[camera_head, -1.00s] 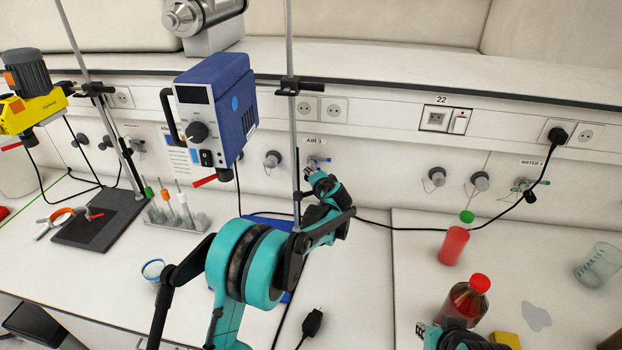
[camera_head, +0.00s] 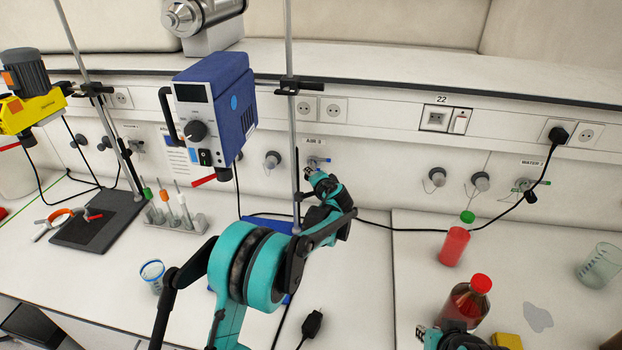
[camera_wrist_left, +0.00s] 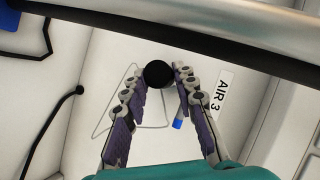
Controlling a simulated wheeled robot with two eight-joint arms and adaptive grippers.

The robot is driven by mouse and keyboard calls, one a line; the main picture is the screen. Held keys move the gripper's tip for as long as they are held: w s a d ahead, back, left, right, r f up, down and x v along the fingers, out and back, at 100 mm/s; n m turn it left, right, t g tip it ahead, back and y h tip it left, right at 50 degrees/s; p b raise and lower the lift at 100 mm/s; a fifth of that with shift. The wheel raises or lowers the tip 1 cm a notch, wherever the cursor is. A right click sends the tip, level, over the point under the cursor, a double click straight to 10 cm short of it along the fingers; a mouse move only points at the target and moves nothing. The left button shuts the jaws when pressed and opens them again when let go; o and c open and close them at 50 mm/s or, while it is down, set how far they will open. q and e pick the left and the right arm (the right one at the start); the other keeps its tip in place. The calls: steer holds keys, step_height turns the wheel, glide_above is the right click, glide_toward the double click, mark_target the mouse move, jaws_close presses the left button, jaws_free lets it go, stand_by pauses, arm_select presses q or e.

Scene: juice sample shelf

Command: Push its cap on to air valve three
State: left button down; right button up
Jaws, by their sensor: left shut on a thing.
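My left gripper (camera_head: 311,173) is at the wall just below the AIR 3 label (camera_head: 314,141). In the left wrist view its fingers (camera_wrist_left: 159,82) are closed around a round black cap (camera_wrist_left: 158,74), with a thin wire loop (camera_wrist_left: 101,130) hanging beside it. Air valve three (camera_head: 319,160) shows just above the gripper in the head view; its blue part (camera_wrist_left: 178,124) shows behind the right finger in the wrist view. The cap hides what lies behind it, so I cannot tell whether it touches the valve. My right gripper (camera_head: 428,331) is partly in view at the bottom, beside the red-capped bottle.
A vertical steel rod (camera_head: 293,110) stands close left of my left gripper, with a blue device (camera_head: 215,105) further left. A red-capped bottle (camera_head: 467,303) and a green-capped bottle (camera_head: 454,246) stand on the right bench. Other capped valves (camera_head: 437,177) line the wall.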

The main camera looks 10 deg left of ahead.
arm_select(q)
steer(key=shift+w, duration=0.3)
steer(key=c, duration=1.1)
jaws_free()
steer(key=v, duration=1.2)
steer(key=s+a+f+n+g+h+b, duration=0.15)
steer(key=s+a, duration=0.35)
steer(key=s, duration=0.5)
steer(key=s+a+n+g+h+b, duration=0.1)
steer(key=s+a+n+g+b, duration=0.2)
steer(key=s, duration=0.7)
steer(key=s+f+n+h, duration=0.1)
steer(key=s+f, duration=0.2)
steer(key=s, duration=0.3)
steer(key=s+f+n+h+b, duration=0.1)
steer(key=s+f, duration=0.2)
steer(key=s, duration=0.3)
steer(key=s+f+n+h+b, duration=0.1)
steer(key=s+f, duration=0.2)
steer(key=s, duration=0.3)
steer(key=shift+s+d+f+n+g+h, duration=0.2)
steer(key=shift+n+g+h, duration=0.05)
steer(key=shift+n+h, duration=0.1)
